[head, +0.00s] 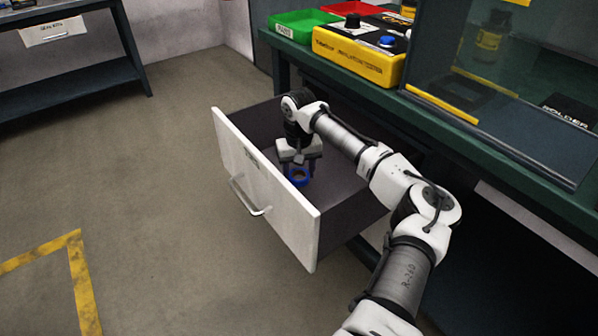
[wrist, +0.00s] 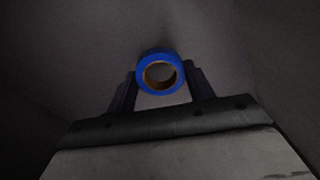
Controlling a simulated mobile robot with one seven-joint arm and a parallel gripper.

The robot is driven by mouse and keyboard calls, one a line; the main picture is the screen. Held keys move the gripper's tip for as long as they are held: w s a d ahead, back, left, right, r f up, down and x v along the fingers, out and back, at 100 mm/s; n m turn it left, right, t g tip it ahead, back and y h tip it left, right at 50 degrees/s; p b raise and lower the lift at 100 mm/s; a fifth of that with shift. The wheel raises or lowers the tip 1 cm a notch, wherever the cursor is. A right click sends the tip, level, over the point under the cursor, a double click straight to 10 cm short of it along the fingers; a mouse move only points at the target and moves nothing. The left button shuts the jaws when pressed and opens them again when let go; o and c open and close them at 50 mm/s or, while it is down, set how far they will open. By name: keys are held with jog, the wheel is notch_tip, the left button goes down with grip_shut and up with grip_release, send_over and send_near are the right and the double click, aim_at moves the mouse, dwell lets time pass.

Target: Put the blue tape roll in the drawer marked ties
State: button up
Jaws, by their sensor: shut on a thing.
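The blue tape roll (head: 299,176) is between the fingers of my gripper (head: 298,170), inside the open drawer (head: 262,184). In the wrist view the roll (wrist: 161,73) shows its blue outside and brown core, with the dark fingers of my gripper (wrist: 161,88) on either side. My gripper is shut on it. The roll is low in the drawer; I cannot tell whether it touches the drawer floor. The drawer has a white front with a metal handle and a small label (head: 255,160) near its top edge, too small to read.
The green workbench (head: 455,125) stands above and behind the drawer. On it are a yellow insulation tester (head: 358,57), red and green bins (head: 298,24) and a glass-fronted case (head: 490,60). The drawer floor around the roll is clear. Another dark shelf (head: 70,75) stands at the far left.

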aim_at(299, 175)
jog(key=shift+f+p, duration=0.35)
jog(key=shift+f, duration=0.2)
jog(key=o, duration=0.9)
jog(key=shift+o, duration=0.2)
jog(key=shift+r, duration=0.1)
jog(key=shift+r+b, duration=0.3)
jog(key=shift+b, duration=0.05)
notch_tip(299, 175, up, 12)
jog(key=p, duration=0.2)
jog(key=shift+r, duration=0.2)
